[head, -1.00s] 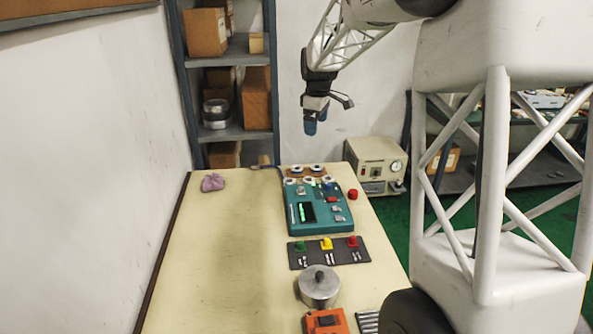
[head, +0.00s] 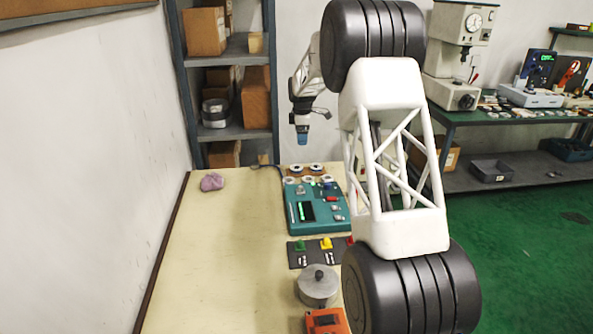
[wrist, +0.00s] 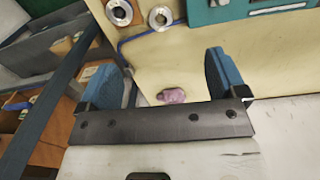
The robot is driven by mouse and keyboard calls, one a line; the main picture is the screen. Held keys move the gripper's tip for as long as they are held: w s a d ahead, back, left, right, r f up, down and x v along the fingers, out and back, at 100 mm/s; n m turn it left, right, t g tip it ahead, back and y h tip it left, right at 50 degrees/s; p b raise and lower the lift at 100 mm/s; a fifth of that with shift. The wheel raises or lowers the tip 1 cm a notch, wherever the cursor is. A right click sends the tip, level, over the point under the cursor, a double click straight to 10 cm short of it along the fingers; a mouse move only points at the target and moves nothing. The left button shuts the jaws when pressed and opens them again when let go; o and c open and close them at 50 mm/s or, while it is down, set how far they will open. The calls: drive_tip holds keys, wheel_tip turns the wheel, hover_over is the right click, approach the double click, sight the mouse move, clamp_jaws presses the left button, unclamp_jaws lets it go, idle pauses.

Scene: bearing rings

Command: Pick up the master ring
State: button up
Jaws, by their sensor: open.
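Several pale metal rings stand at the far end of the table, by the back edge of the teal gauge unit (head: 312,221). One ring (head: 290,180) lies at the left of the near row, with others beside and behind it. I cannot tell which one is the master ring. In the wrist view, two rings show at the top, one on the left (wrist: 120,12) and one on the right (wrist: 160,18). My gripper (head: 302,138) hangs above the far end of the table, apart from the rings. Its blue fingers (wrist: 167,60) are open and empty.
A crumpled pink cloth (head: 212,182) lies at the far left of the table (head: 225,250). A dark panel with coloured buttons (head: 299,257), a metal lidded cylinder (head: 318,287) and an orange box (head: 326,321) stand nearer.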

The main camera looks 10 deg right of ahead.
sight(296, 167)
drive_tip(key=w+f+n, duration=0.1)
drive_tip(key=w+f, duration=0.2)
drive_tip(key=f, duration=0.1)
drive_tip(key=w+f+n, duration=0.1)
drive_tip(key=w+f, duration=0.2)
drive_tip(key=f, duration=0.1)
drive_tip(key=w+a+f+n, duration=0.1)
drive_tip(key=w+f, duration=0.3)
drive_tip(key=shift+a+f, duration=0.1)
drive_tip(key=shift+f, duration=0.25)
drive_tip(key=shift+f, duration=0.15)
drive_tip(key=shift+f, duration=1.15)
drive_tip(key=shift+f, duration=0.1)
drive_tip(key=shift+f, duration=2.5)
drive_tip(key=c, duration=1.2)
